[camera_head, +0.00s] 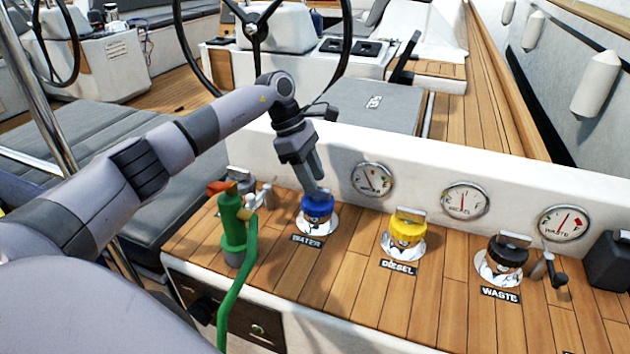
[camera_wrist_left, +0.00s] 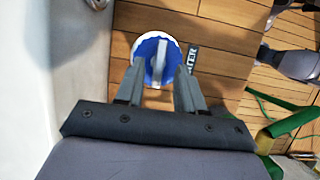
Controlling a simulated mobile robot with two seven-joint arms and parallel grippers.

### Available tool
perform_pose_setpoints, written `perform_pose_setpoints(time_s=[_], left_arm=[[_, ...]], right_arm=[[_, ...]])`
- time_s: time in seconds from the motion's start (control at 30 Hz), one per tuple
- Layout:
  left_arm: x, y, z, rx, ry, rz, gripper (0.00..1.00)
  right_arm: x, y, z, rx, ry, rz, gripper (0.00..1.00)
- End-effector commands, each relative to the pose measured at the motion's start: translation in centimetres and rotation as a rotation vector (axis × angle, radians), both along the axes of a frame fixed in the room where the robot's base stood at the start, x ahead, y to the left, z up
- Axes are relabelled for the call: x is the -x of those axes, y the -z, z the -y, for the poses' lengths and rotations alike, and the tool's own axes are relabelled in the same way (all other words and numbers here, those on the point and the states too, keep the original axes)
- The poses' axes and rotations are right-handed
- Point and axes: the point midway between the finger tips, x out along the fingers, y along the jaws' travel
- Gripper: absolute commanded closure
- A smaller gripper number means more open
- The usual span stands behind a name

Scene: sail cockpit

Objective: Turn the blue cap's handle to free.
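The blue cap (camera_head: 317,208) sits in a white round base on the wooden ledge, by the WATER label (camera_head: 307,241). In the left wrist view the blue cap (camera_wrist_left: 146,47) shows a grey bar handle (camera_wrist_left: 158,60) across its top, running roughly up and down in that picture. My left gripper (camera_head: 317,188) points down at the cap from above. In the wrist view its fingers (camera_wrist_left: 160,72) are apart, one on each side of the handle; I cannot tell whether they touch it. My right gripper is not in view.
A green nozzle (camera_head: 232,235) with a green hose stands just left of the cap. The yellow DIESEL cap (camera_head: 403,232) and black WASTE cap (camera_head: 508,254) are to the right. A white wall with gauges (camera_head: 466,201) rises close behind. The ledge in front is mostly clear.

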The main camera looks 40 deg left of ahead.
Motion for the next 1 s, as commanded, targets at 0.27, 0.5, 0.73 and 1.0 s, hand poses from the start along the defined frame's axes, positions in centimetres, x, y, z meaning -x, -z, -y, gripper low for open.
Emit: perform_pose_setpoints(time_s=[0.27,0.5,0.73,1.0], left_arm=[[-0.2,1.9,0.8,0.001,0.0,0.0,0.62],[-0.2,1.9,0.8,0.001,0.0,0.0,0.72],[-0.2,1.9,0.8,0.001,0.0,0.0,1.0],[-0.2,1.8,0.8,0.001,-0.038,0.001,1.0]], right_arm=[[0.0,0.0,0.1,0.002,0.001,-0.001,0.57],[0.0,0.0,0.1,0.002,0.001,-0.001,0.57],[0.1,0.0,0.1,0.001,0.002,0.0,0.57],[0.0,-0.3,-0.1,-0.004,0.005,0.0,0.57]])
